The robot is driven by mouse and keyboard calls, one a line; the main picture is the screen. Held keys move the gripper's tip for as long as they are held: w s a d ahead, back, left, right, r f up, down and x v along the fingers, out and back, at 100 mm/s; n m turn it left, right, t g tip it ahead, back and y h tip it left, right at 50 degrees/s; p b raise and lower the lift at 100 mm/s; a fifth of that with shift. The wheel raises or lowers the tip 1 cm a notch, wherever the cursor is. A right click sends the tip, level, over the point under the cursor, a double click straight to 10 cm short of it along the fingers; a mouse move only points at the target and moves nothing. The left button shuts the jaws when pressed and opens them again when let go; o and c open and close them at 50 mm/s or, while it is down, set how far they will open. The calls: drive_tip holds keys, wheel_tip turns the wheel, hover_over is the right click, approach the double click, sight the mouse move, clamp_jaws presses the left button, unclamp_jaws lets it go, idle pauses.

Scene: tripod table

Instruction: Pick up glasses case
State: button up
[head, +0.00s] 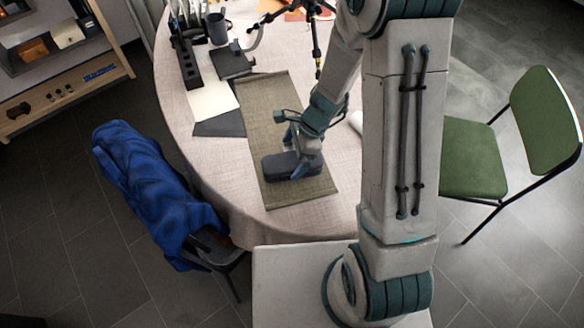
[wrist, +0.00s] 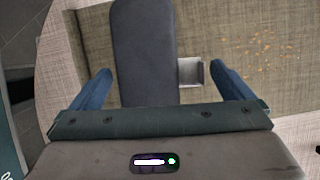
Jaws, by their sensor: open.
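The glasses case (head: 280,167) is a dark grey, rounded oblong box. It lies on the olive woven mat (head: 262,110) near the table's front edge. In the wrist view the case (wrist: 145,50) runs up from behind my gripper's palm to the top edge, and its near end is hidden. My gripper (head: 297,172) is down at the case in the head view. In the wrist view my gripper (wrist: 160,85) is open, with one blue finger on each side of the case. Gaps show between the case and both fingers, wider on the right.
A small grey metallic piece (wrist: 190,72) shows beside the case. The table (head: 215,165) also bears a black organizer (head: 188,62), a dark mug (head: 217,28) and a tripod (head: 312,25). A blue-draped chair (head: 155,185) stands left, a green chair (head: 475,155) right.

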drive_tip(key=shift+a+f, duration=0.3)
drive_tip(key=shift+f, duration=0.3)
drive_tip(key=c, duration=1)
drive_tip(key=shift+r, duration=0.15)
